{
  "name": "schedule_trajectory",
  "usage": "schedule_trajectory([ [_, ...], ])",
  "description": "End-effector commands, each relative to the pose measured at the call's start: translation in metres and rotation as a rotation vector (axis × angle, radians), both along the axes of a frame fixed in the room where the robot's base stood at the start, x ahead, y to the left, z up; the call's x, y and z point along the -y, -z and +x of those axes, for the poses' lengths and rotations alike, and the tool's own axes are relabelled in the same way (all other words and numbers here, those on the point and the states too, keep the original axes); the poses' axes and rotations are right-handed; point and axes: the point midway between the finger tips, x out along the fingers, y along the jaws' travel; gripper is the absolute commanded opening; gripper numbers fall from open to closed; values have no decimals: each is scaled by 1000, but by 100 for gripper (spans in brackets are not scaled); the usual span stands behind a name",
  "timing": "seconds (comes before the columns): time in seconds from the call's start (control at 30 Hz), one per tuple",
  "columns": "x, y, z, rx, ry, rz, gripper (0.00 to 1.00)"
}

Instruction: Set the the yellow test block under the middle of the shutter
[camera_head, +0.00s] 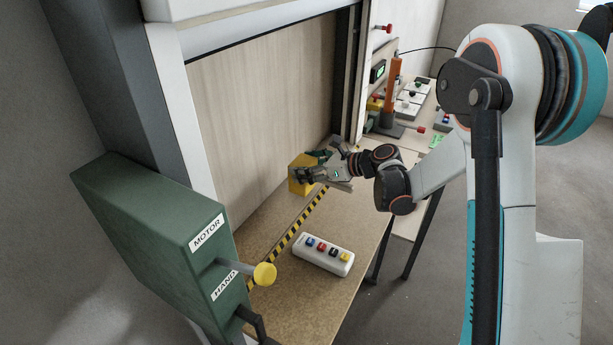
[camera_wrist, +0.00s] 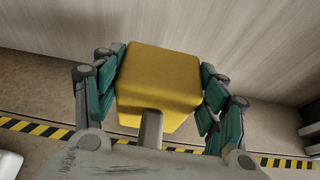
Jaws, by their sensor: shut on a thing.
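The yellow test block (camera_head: 302,176) is between the fingers of my gripper (camera_head: 318,170), near the far half of the opening in the head view. In the wrist view the block (camera_wrist: 160,80) fills the space between the green finger pads of my gripper (camera_wrist: 160,90), which is shut on it. The block is on the panel side of the black-and-yellow striped line (camera_head: 300,222). I cannot tell whether it touches the table. The shutter (camera_head: 185,40) shows as a pale, raised edge at the upper left, above the opening.
A green box (camera_head: 160,235) labelled MOTOR and HAND, with a yellow-knobbed lever (camera_head: 264,273), stands at the near left. A white button box (camera_head: 323,255) lies on the wooden table (camera_head: 300,310). A side table (camera_head: 405,150) behind holds an orange post (camera_head: 393,85) and several small items.

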Motion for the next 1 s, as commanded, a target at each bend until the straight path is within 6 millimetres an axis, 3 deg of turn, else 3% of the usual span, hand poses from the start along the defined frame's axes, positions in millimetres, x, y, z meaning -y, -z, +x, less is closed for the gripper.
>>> schedule_trajectory([
  [0.17,0,27,0,0,0,0,41],
  [0.57,0,32,0,0,0,0,41],
  [0.6,0,31,0,0,0,0,73],
  [0.67,0,31,0,0,0,0,86],
  [1.0,0,31,0,0,0,0,86],
])
